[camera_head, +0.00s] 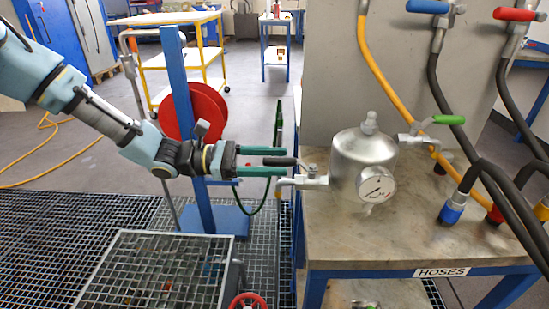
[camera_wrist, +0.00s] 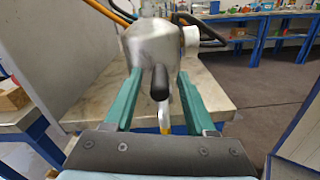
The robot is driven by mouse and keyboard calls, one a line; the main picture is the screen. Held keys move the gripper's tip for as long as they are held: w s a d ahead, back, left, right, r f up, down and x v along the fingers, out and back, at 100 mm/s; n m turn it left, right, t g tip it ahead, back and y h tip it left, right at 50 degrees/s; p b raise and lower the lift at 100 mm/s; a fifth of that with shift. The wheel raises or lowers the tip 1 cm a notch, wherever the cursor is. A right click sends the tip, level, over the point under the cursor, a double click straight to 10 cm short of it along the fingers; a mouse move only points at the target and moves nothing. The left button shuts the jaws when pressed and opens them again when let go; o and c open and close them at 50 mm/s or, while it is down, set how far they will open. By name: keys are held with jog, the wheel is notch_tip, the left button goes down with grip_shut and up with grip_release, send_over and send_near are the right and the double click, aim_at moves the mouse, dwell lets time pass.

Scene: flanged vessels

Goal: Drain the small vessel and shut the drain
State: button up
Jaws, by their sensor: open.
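The small vessel (camera_head: 350,152) is a silver metal pot standing upright on the bench, with a round dial gauge (camera_head: 377,188) on its front. A short drain valve (camera_head: 312,180) comes out of its left side, with a spout bent downward. Its black lever (camera_head: 281,161) points left, roughly along the pipe. My gripper (camera_head: 284,161) is open, its two green fingers reaching right toward the vessel. In the wrist view the black lever (camera_wrist: 159,83) lies between the fingers, and I see no finger pressed on it. The vessel's contents are hidden.
The bench (camera_head: 420,235) carries a HOSES label. A green-handled valve (camera_head: 449,119) joins the vessel's right side. A red hose reel (camera_head: 208,112) on a blue post stands behind my gripper. A grating-topped box (camera_head: 160,270) is below.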

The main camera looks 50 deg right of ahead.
jog(key=shift+s+d, duration=0.1)
jog(key=shift+s, duration=0.05)
grip_shut()
dwell(0.4)
dwell(1.0)
